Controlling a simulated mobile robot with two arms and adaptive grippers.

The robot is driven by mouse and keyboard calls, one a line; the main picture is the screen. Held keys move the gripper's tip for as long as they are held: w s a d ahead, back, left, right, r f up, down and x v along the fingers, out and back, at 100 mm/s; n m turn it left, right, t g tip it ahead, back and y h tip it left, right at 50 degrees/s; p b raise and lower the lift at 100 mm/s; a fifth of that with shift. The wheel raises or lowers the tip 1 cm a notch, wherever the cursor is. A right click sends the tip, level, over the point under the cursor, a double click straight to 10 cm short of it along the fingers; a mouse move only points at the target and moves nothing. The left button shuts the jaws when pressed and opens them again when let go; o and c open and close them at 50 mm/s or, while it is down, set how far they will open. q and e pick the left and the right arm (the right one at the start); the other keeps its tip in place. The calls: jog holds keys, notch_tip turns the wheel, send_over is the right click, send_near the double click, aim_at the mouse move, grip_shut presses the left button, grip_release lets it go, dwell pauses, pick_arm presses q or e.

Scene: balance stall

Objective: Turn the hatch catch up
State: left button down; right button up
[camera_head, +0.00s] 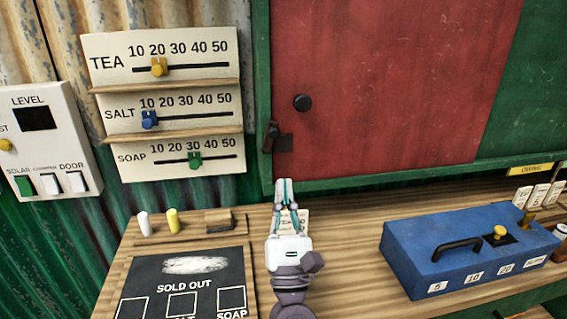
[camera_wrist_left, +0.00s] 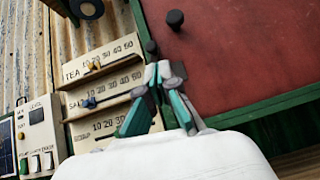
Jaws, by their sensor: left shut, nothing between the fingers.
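The red hatch (camera_head: 390,80) is closed in its green frame, with a round black knob (camera_head: 302,102). The dark hatch catch (camera_head: 271,137) sits at the hatch's lower left edge, beside a dark plate on the red panel. Its exact turn is hard to tell at this size. My left gripper (camera_head: 285,182) is shut and empty, pointing up just below the catch, apparently apart from it. In the left wrist view the fingertips (camera_wrist_left: 160,72) partly cover the catch area; a dark rounded end (camera_wrist_left: 151,47) shows just above them. My right gripper is in neither view.
The slider board (camera_head: 165,85) and white switch panel (camera_head: 45,140) are on the wall to the left. Below are the wooden counter (camera_head: 345,245), a sold-out board (camera_head: 185,285) and a blue box (camera_head: 400,255) at the right. The space before the hatch is clear.

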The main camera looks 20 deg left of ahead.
pick_arm(q)
jog(key=shift+v, duration=2.35)
jog(key=shift+a, duration=0.1)
